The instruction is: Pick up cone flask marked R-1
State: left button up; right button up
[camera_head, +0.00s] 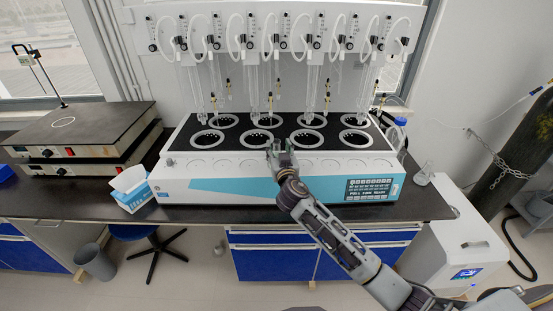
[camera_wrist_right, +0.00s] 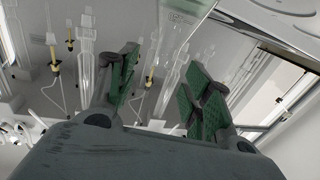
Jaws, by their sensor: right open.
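My right gripper (camera_head: 281,150) is at the front middle of the white and blue distiller, above its front edge. In the right wrist view its two green-padded fingers (camera_wrist_right: 158,98) are apart. A clear tapered glass piece (camera_wrist_right: 186,22) with faint markings shows at the top of that view, and its narrow end reaches down between the fingers. I cannot tell whether it touches them, and no R-1 mark is readable. A small clear cone flask (camera_head: 424,176) stands on the counter right of the distiller, with no readable mark. My left gripper is out of view.
The distiller (camera_head: 215,188) has two rows of round wells, with glass tubes hanging above. A hot plate stack (camera_head: 85,130) and a glove box (camera_head: 131,188) stand to the left. A blue-capped bottle (camera_head: 398,130) stands at the distiller's right end.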

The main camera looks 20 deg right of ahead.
aim_at(277, 145)
jog(key=shift+w+d+p, duration=0.2)
jog(key=shift+w+p, duration=0.35)
jog(key=shift+w, duration=1.6)
jog(key=shift+f, duration=0.1)
grip_shut()
